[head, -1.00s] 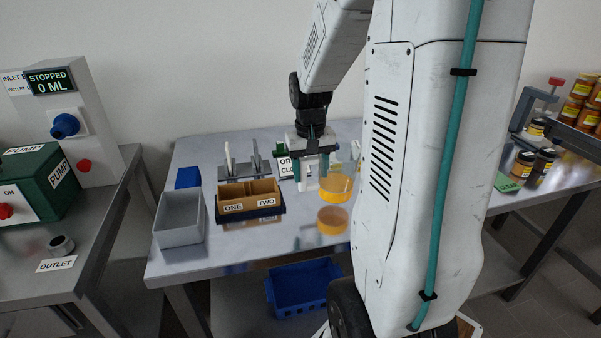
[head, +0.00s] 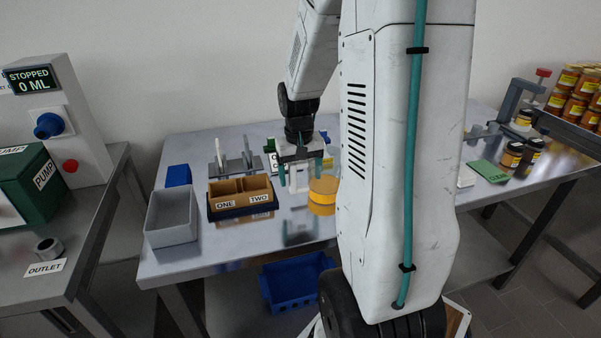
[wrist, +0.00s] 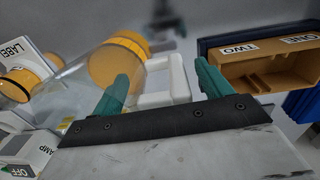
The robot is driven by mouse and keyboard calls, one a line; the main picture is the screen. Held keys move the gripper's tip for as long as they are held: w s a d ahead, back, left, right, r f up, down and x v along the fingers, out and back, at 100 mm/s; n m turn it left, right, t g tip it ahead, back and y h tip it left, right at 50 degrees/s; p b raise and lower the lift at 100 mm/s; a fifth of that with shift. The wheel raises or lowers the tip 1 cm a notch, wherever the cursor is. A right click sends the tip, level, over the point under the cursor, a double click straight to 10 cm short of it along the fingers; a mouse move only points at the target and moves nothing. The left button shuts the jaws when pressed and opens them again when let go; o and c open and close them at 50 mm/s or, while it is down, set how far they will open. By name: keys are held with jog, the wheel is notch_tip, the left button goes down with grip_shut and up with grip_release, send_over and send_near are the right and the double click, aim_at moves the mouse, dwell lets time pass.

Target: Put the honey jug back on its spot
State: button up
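The honey jug (head: 323,186) is clear, with orange honey at its bottom and a white handle. It stands upright on the metal table, right of the brown two-part box, partly hidden by my arm. My gripper (head: 300,172) is above the table with its fingers apart, one on each side of the white handle. In the wrist view, the handle (wrist: 178,75) shows between the green fingers (wrist: 160,85), with a gap at the right finger. The clear jug (wrist: 75,88) lies to the left there. I cannot make out a marked spot under it.
The brown box (head: 240,186) labelled ONE and TWO sits close left, with a grey bin (head: 171,220) beyond it. Upright tools in a rack (head: 235,160) stand behind. A label stand and a lamp box (wrist: 25,150) are close to the jug. Bare table lies in front.

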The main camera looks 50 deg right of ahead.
jog(key=shift+r, duration=0.1)
jog(key=r, duration=1.1)
jog(key=shift+w+a+r, duration=0.1)
jog(key=shift+a+r, duration=0.15)
jog(key=shift+r, duration=0.1)
jog(key=s+a+r+n, duration=0.2)
jog(key=s+a, duration=0.1)
jog(key=a, duration=0.5)
jog(key=s+a+r+n, duration=0.1)
jog(key=s+a+r, duration=0.25)
jog(key=a, duration=0.35)
jog(key=s+a+f+n+t, duration=0.1)
jog(key=s+a+f+n, duration=0.1)
jog(key=s+a, duration=0.6)
jog(key=shift+s+a+f+n, duration=0.15)
jog(key=shift+s+n, duration=0.45)
jog(key=shift+s, duration=0.35)
